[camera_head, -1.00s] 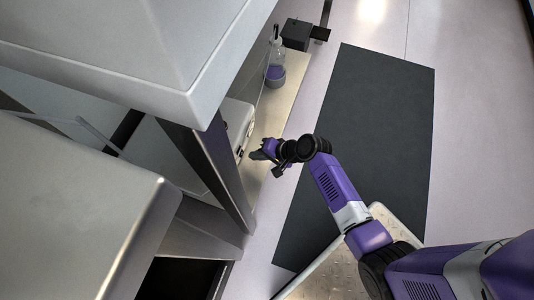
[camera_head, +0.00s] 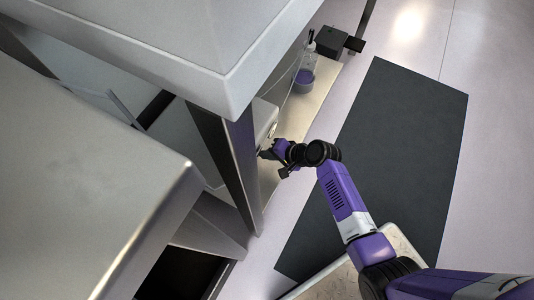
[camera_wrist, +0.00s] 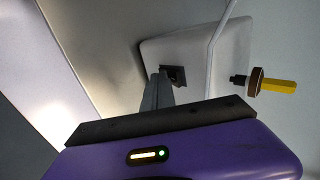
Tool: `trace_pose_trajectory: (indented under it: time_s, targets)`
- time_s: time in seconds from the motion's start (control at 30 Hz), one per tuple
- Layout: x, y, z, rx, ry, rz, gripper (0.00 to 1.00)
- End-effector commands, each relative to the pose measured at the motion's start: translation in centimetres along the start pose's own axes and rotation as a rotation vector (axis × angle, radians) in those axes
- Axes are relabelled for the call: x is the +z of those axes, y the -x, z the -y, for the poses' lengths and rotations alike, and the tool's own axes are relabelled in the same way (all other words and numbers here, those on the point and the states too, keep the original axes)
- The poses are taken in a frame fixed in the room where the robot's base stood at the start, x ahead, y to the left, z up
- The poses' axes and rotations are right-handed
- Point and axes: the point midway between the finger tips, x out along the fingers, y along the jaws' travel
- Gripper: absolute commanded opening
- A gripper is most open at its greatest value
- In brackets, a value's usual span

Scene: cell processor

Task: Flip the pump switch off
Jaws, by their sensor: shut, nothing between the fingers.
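The pump is a white box (camera_head: 264,118) on the bench shelf in the head view, partly hidden behind a metal post. In the wrist view its pale face (camera_wrist: 215,60) fills the upper middle, with a small black switch (camera_wrist: 177,74) on it. My gripper (camera_head: 264,154) is at the near end of the pump in the head view. In the wrist view my gripper (camera_wrist: 161,78) has its fingers shut and empty, with the tips right by the switch. I cannot tell whether they touch it or which way the switch is set.
A bottle of purple liquid (camera_head: 304,80) stands farther along the shelf (camera_head: 318,91), with a black box (camera_head: 331,40) beyond. A metal post (camera_head: 232,160) is close left of my gripper. A yellow-handled part (camera_wrist: 275,85) and a pale tube (camera_wrist: 215,45) are right of the switch.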

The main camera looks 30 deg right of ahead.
Motion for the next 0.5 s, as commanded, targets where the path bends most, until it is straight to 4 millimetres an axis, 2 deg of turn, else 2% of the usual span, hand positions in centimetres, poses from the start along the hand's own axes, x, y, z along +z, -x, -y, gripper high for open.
trace_pose_trajectory:
  time_s: [0.5]
  targets:
    - [0.0,1.2,1.2,-0.001,0.000,0.000,0.00]
